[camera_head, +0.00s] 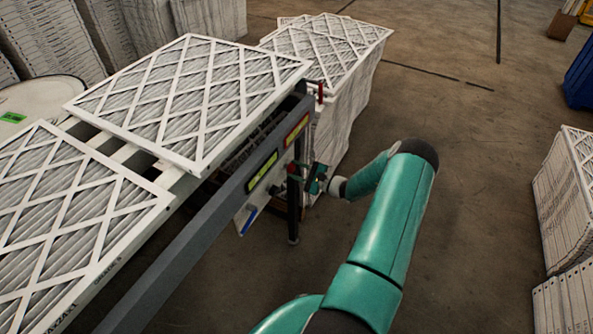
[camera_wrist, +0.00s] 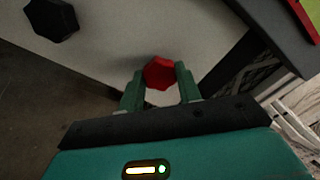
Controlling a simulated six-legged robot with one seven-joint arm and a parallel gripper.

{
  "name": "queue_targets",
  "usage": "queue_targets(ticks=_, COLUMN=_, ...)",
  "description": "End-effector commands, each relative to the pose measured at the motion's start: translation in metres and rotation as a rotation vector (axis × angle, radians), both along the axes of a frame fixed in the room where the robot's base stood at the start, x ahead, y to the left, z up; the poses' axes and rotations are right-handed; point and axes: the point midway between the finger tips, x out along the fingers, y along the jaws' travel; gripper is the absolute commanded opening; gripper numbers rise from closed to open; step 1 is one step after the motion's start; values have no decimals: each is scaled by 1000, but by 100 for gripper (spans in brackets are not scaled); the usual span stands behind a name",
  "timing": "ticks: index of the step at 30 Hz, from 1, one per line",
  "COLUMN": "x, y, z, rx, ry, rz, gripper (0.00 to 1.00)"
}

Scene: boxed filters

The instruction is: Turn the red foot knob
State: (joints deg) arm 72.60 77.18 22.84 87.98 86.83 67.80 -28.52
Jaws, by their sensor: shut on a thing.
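The red knob (camera_wrist: 159,73) sits between the two green fingers of my gripper (camera_wrist: 160,85) in the wrist view, mounted on a pale panel (camera_wrist: 115,50). The fingers are closed on its sides. In the head view my gripper (camera_head: 312,180) is at the end of my teal arm, beside the conveyor's end leg. A small red part (camera_head: 293,170) shows there next to the fingers; most of the knob is hidden or too small to make out.
A black knob (camera_wrist: 51,19) is on the same panel at upper left. The conveyor's grey side rail (camera_head: 205,235) carries framed filters (camera_head: 195,95). Stacked filters (camera_head: 345,110) stand behind my gripper and more (camera_head: 570,200) at the right. Floor between is clear.

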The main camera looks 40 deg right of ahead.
Motion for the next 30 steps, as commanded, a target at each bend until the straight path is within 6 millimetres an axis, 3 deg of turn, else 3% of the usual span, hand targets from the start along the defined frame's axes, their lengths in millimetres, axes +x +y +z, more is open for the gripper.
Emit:
queue_targets(ticks=18, x=-1, y=-1, z=-1, rx=-544, ry=-191, rz=-2, gripper=11)
queue_targets(ticks=30, x=-1, y=-1, z=-1, rx=-778, ry=-275, rz=-1, gripper=11)
